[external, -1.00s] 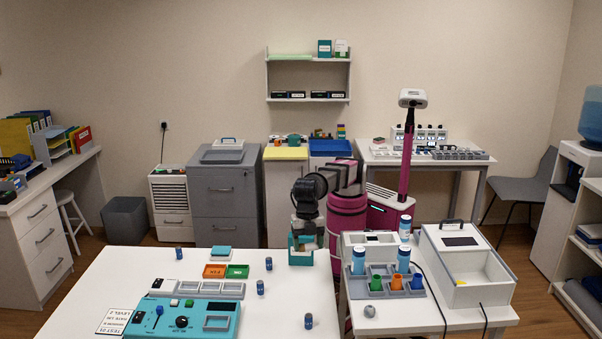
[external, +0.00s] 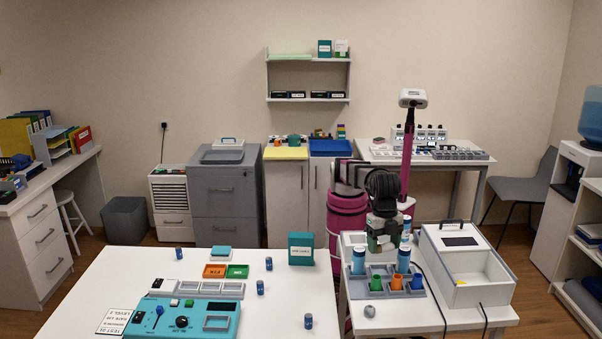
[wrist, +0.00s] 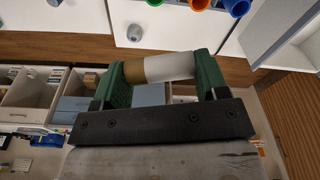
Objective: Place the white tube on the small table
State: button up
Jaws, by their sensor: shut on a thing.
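My gripper (external: 379,243) is above the back left of the white small table (external: 415,317) at the right, close to the rack on it. In the wrist view my gripper (wrist: 166,72) is shut on a white tube (wrist: 172,66) with a brown-gold end. The tube lies sideways between the two green fingers. The small table's white top (wrist: 175,30) shows beyond the tube, with floor between them in the picture. In the external view the tube is too small to tell apart from the fingers.
A grey rack (external: 385,293) holds blue-and-white bottles and green, orange and blue cups. A grey nut-like piece (external: 369,311) lies in front of it. A white open box (external: 466,280) fills the right side. A teal box (external: 301,249) stands on the larger table (external: 285,290).

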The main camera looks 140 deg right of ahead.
jog(key=s+a, duration=0.7)
jog(key=a, duration=0.4)
send_over(397, 315)
jog(key=shift+n, duration=0.3)
notch_tip(397, 315, down, 12)
jog(key=shift+d+f, duration=0.1)
jog(key=shift+f, duration=1.9)
jog(key=shift+f, duration=0.15)
jog(key=o, duration=0.9)
notch_tip(397, 315, up, 12)
jog(key=d, duration=0.1)
jog(key=shift+s+d, duration=0.2)
jog(key=shift+s, duration=0.15)
